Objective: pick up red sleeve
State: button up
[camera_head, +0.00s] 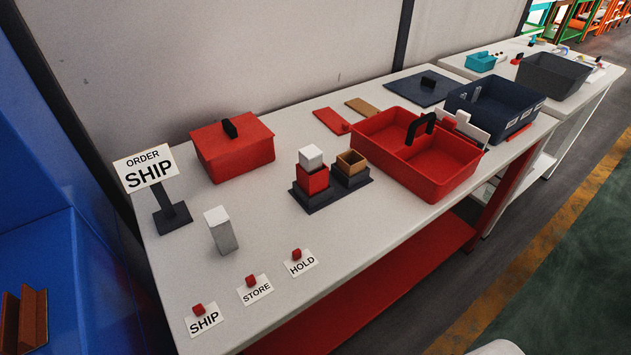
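The red sleeve (313,181) stands upright in the left seat of a dark base (318,203) in the middle of the white table. A white block (310,156) sticks out of its top. A brown open-topped sleeve (352,161) stands on the right seat of the base, beside it. My gripper is not in view.
A closed red box (232,149), an ORDER SHIP sign (150,171) and a grey-white block (221,232) stand to the left. A red two-compartment tote (437,176) and a dark blue bin (493,108) stand to the right. SHIP, STORE and HOLD cards (300,268) with red knobs lie in front.

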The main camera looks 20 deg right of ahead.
aim_at(313, 184)
jog(key=i+j, duration=0.1)
jog(key=j, duration=0.35)
jog(key=j+z, duration=0.1)
jog(key=j, duration=0.3)
jog(key=i+j, duration=0.15)
jog(key=j, duration=0.3)
jog(key=z, duration=0.05)
